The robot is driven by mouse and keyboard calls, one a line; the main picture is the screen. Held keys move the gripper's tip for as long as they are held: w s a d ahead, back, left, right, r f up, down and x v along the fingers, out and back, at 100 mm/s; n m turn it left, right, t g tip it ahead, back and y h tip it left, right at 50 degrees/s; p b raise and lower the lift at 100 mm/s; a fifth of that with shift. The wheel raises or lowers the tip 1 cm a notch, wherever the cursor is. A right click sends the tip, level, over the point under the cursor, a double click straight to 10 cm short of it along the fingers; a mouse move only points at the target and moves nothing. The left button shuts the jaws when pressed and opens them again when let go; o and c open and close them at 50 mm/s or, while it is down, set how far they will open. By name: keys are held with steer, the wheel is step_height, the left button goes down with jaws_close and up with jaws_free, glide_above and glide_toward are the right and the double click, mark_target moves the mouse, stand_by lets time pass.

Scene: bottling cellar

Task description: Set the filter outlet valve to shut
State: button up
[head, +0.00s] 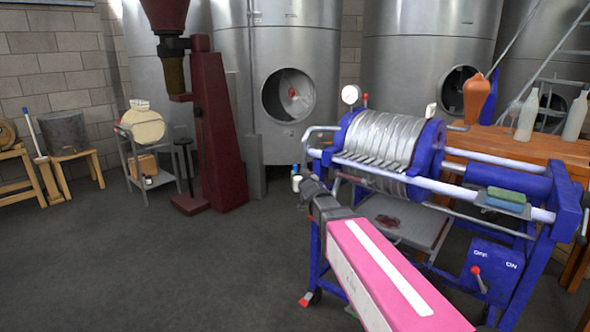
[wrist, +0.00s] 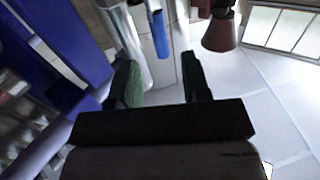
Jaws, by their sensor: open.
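The blue plate filter (head: 395,150) stands at the right in the head view, with a bent steel pipe (head: 312,135) at its left end. In the wrist view a blue lever handle (wrist: 160,34), seemingly the outlet valve's, lies beside a bright steel pipe (wrist: 122,32), roughly in line with it. A small blue piece (head: 296,171) near my gripper in the head view may be this handle. My gripper (wrist: 160,76) is open and empty, its green-padded fingers either side of the handle's line, with the handle beyond the tips. In the head view my gripper (head: 306,190) is partly hidden.
An OFF/ON switch box (head: 492,270) with a red lever is on the filter's frame. A drip tray (head: 405,222) sits under the plates. A dark red machine (head: 218,130) and steel tanks (head: 277,50) stand behind. The floor (head: 150,265) at left is clear.

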mark_target(296, 170)
steer(key=x, duration=0.8)
jaws_close()
